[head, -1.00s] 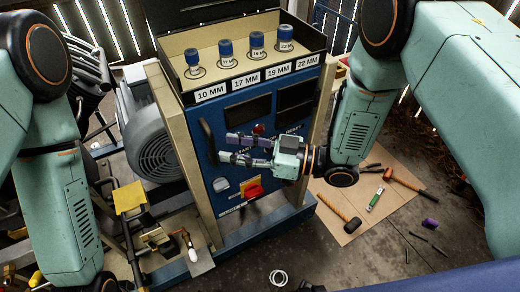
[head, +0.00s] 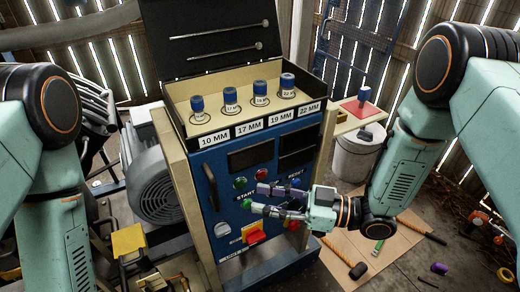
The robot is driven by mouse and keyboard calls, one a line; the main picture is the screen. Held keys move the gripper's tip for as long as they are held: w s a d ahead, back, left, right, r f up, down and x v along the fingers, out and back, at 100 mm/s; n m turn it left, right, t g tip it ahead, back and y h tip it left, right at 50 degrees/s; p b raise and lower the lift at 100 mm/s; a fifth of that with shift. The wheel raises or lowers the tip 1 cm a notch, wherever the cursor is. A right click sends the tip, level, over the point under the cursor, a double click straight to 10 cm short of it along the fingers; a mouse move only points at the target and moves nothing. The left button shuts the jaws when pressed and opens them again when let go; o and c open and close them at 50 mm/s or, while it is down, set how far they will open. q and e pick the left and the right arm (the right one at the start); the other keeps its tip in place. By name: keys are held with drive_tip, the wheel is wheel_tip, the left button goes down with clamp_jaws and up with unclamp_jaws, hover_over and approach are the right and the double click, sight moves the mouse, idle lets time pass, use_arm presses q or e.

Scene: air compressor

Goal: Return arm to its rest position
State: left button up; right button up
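My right arm comes in from the right, and its gripper (head: 257,198) is in front of the blue compressor panel (head: 232,168). Its two fingers point left and are apart, with nothing seen between them. A red switch (head: 256,237) shows below the fingers.
Blue-topped sockets stand in the labelled tray (head: 183,108) above the panel. A black handle (head: 211,187) is on the panel's left side. A grey motor (head: 150,187) is left of the panel. A white bucket (head: 357,155) and a cardboard sheet (head: 340,243) with tools are at the right.

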drive_tip(key=s+d+f+m+t+h, duration=0.1)
drive_tip(key=d+f+m+h, duration=0.35)
drive_tip(key=f, duration=0.25)
drive_tip(key=s+d+f+m+t+h, duration=0.1)
drive_tip(key=s+d+f+m+h, duration=0.1)
drive_tip(key=d+f+m+h, duration=0.45)
drive_tip(key=s+d+f+m+g+h+b, duration=0.1)
drive_tip(key=s+d+f+m+g+h, duration=0.1)
drive_tip(key=s, duration=0.9)
drive_tip(key=s+d+f+m+g+h+b, duration=0.1)
drive_tip(key=s+d+f+g+h, duration=0.3)
drive_tip(key=s, duration=0.7)
drive_tip(key=shift+s+d+f+m+g, duration=0.15)
drive_tip(key=shift+s+f+m+g, duration=0.35)
drive_tip(key=shift+f, duration=0.3)
drive_tip(key=shift+w, duration=0.1)
idle(0.4)
